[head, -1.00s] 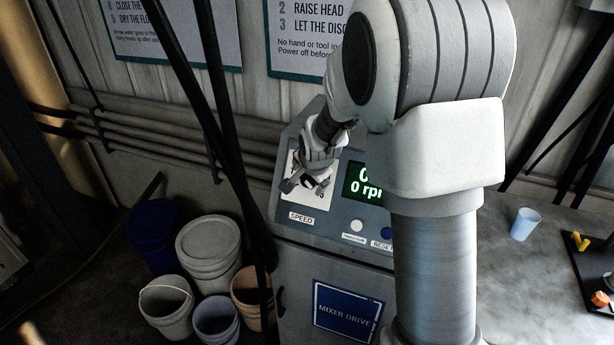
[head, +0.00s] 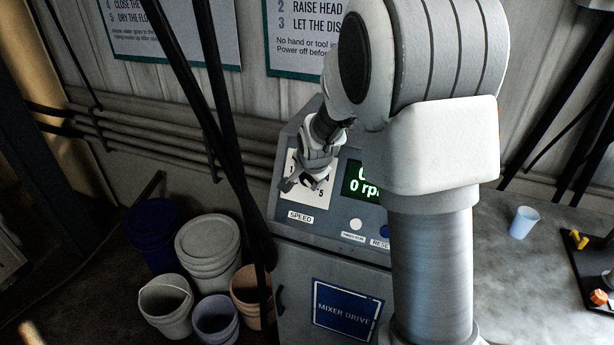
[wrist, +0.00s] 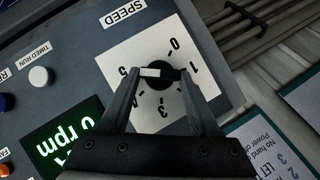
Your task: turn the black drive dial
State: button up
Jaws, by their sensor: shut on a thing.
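In the head view my gripper (head: 302,184) is over the plate, and the wrist and fingers hide the dial. The green display (wrist: 66,133) reads 0 rpm.
A white button (wrist: 39,76) and a blue one (wrist: 5,102) are beside the plate. Dark slanting posts (head: 222,110) stand left of the console. Several buckets (head: 208,248) are on the floor at left. A pale cup (head: 524,222) stands at right.

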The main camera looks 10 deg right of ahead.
jog(key=shift+a+n, duration=0.1)
jog(key=shift+n, duration=0.2)
jog(key=n+g, duration=0.1)
jog(key=n+h, duration=0.1)
jog(key=shift+w+a+r+n+g+h+p, duration=0.2)
jog(key=shift+n+g+h+p, duration=0.1)
jog(key=shift+n+g+p, duration=0.1)
jog(key=n+h, duration=0.1)
jog(key=n+g, duration=0.1)
jog(key=n+h, duration=0.1)
jog(key=shift+w+a+f+n+g+h, duration=0.2)
jog(key=shift+a+n+g+h, duration=0.1)
jog(key=shift+n, duration=0.1)
jog(key=n+h, duration=0.2)
jog(key=n, duration=0.2)
jog(key=shift+a+f+g+h+b, duration=0.15)
jog(key=shift+a+g+h+b, duration=0.1)
jog(key=shift+g+h+b, duration=0.15)
jog(key=shift+a+f+n+h+b, duration=0.15)
jog(key=shift+n+h+b, duration=0.2)
jog(key=shift+n+h, duration=1)
jog(key=shift+n, duration=0.45)
jog(key=o, duration=1.4)
jog(key=shift+c, duration=0.2)
